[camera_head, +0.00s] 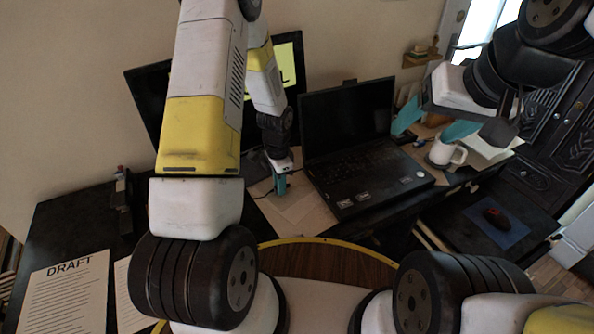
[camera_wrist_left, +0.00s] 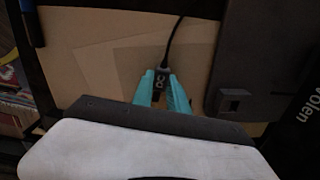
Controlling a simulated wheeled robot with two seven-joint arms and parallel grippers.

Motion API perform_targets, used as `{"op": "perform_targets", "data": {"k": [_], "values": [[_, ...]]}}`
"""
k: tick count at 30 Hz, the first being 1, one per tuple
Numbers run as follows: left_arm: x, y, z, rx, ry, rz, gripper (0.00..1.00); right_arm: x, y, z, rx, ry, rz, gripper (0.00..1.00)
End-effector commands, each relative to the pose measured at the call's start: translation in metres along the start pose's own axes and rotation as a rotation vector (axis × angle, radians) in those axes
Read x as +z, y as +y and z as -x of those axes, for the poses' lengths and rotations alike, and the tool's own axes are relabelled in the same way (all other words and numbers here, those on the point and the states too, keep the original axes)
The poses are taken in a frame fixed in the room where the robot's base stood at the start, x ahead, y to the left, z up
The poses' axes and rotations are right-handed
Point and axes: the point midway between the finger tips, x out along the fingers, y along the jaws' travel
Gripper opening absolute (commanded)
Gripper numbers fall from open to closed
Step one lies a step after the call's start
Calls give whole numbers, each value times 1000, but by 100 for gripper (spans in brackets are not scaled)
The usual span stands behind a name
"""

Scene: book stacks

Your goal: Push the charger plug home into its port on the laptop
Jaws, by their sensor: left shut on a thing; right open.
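The black laptop (camera_head: 368,177) stands open on the desk, its screen (camera_head: 346,122) upright. My left gripper (camera_head: 280,186) is low over the desk, just left of the laptop's left edge. In the left wrist view its teal fingers (camera_wrist_left: 162,94) are shut on the small dark charger plug (camera_wrist_left: 161,80), with a black cable running up from it. The plug is apart from the laptop. A grey part with a square recess (camera_wrist_left: 235,101) lies to its right; I cannot tell whether this is the port. My right gripper (camera_head: 432,124) is open and empty, raised right of the laptop.
A white mug (camera_head: 446,151) stands right of the laptop. A monitor (camera_head: 290,80) stands behind. Brown paper (camera_head: 300,213) lies under my left gripper. A DRAFT sheet (camera_head: 68,295) lies front left.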

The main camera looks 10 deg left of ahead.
Motion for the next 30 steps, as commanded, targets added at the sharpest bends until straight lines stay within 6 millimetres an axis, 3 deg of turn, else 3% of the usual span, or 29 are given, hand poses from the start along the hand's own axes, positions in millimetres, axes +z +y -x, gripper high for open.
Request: {"op": "perform_targets", "data": {"k": [4,16,30], "values": [[3,-10,-4,0,1,-15,0,0,0,0,0,0,0,73],[0,-10,-4,0,1,-16,0,0,0,0,0,0,0,73],[-39,-10,-4,0,1,-17,0,0,0,0,0,0,0,73]]}}
